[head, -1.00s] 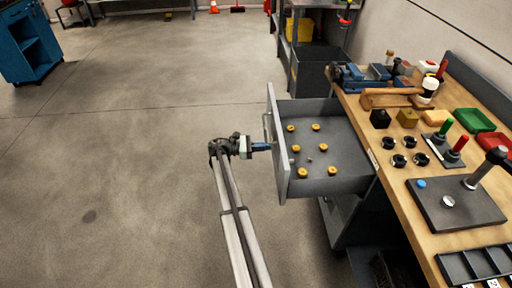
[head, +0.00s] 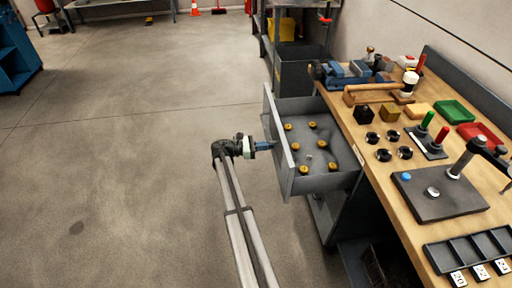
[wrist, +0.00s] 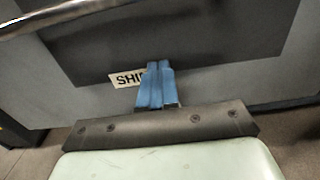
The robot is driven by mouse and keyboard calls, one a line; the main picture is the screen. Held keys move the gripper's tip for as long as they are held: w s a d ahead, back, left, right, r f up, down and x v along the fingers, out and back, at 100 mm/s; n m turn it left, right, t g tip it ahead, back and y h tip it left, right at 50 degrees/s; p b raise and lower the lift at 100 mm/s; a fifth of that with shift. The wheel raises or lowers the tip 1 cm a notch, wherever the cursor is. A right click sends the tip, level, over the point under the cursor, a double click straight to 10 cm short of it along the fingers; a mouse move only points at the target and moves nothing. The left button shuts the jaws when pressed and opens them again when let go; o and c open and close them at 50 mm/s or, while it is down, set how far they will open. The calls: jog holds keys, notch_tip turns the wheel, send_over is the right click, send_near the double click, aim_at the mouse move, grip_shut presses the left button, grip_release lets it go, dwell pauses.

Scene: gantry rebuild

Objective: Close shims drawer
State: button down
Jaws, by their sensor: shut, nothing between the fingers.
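The grey shims drawer (head: 322,184) is pulled out from under the workbench in the head view. Several small yellow round parts lie inside it. My gripper (head: 270,145) is at the outer side of the drawer front, with its blue fingers together and empty. In the wrist view the shut fingers (wrist: 156,72) point at the drawer front (wrist: 215,88) and partly cover a white label (wrist: 127,78) that starts with "SHI". I cannot tell whether the fingertips touch the front.
The workbench (head: 408,212) to the right carries a hammer, a vise, black rings, coloured trays and a grey stand (head: 440,193). A dark bin (head: 301,72) stands behind the drawer. The floor (head: 120,150) to the left is clear.

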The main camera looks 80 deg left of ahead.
jog(key=w, duration=2.7)
jog(key=shift+w, duration=0.15)
jog(key=s, duration=1.5)
